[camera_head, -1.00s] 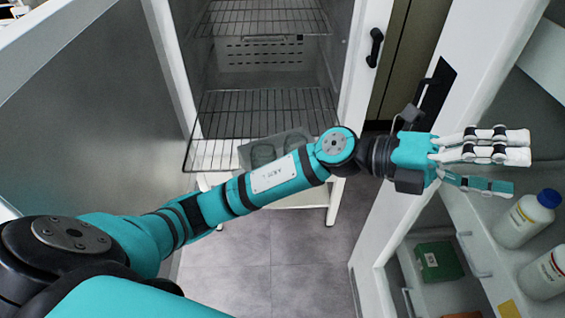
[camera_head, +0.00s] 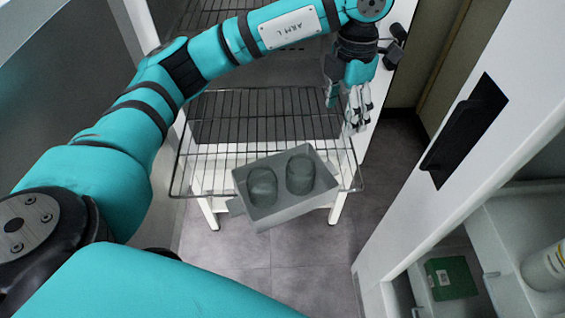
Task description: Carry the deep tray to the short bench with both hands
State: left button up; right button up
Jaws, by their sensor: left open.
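The deep tray (camera_head: 270,214) is grey, stands on a wire shelf at the middle of the head view, and is turned at an angle. My right gripper is not in view. I cannot make out the short bench for certain.
The wire shelf (camera_head: 215,150) sticks out of the open dryer cabinet above white legs (camera_head: 339,208). At right are a white door with a black handle (camera_head: 465,130), shelves with a green box (camera_head: 450,278) and a bottle (camera_head: 548,268). The grey floor (camera_head: 300,275) in front is clear.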

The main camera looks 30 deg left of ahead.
pick_arm(q)
jog(key=p, duration=0.3)
send_over(332, 167)
jog(key=f, duration=0.8)
jog(key=shift+s, duration=0.2)
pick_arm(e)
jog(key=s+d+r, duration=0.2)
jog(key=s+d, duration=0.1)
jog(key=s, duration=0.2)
pick_arm(q)
notch_tip(332, 167, down, 4)
jog(key=shift+w+r, duration=0.1)
jog(key=shift+r, duration=0.15)
jog(key=shift+f+p, duration=0.35)
jog(key=shift+p, duration=0.1)
notch_tip(332, 167, down, 4)
jog(key=shift+a+r+p, duration=0.1)
jog(key=shift+r+p, duration=0.1)
jog(key=shift+p, duration=0.55)
jog(key=shift+f, duration=0.35)
jog(key=c, duration=0.8)
grip_shut()
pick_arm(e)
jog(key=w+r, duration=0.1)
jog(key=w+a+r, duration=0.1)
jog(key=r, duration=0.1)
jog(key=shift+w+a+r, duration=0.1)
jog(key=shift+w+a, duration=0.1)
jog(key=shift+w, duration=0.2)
